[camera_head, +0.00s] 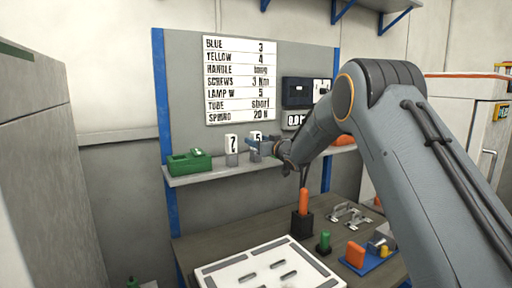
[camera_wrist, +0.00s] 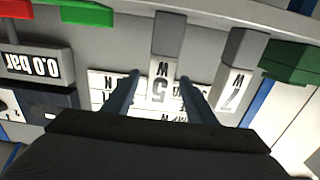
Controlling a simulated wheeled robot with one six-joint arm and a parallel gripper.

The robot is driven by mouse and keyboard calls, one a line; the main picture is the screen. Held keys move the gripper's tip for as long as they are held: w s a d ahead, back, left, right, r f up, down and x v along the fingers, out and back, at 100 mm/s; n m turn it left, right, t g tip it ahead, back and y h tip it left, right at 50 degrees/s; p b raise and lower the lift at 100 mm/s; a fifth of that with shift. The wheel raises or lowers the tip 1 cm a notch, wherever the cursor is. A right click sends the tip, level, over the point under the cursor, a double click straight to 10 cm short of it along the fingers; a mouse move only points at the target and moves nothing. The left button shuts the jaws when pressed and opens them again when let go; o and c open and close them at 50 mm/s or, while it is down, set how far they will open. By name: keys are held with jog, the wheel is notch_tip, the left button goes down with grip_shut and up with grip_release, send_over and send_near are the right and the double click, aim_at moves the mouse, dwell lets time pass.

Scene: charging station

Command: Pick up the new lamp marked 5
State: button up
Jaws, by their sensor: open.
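The lamp marked 5 (camera_head: 256,136) stands upright on the grey shelf, with a white marked upper part and a grey base. In the wrist view the lamp (camera_wrist: 160,90) appears upside down. My gripper (camera_wrist: 158,80) is open, with one finger on each side of the lamp and a visible gap at each side. In the head view my gripper (camera_head: 262,146) reaches in from the right at the lamp's height and hides part of its lower body. Contact with the lamp cannot be seen.
A similar lamp marked 7 (camera_head: 232,143) stands close to the left, also in the wrist view (camera_wrist: 232,85). A green box (camera_head: 188,162) is further left on the shelf (camera_head: 200,179). A gauge reading 0.0 bar (camera_wrist: 30,65) is on the other side. A workbench with tools lies below.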

jog(key=shift+c, duration=0.3)
jog(key=c, duration=1.1)
jog(key=shift+r, duration=0.1)
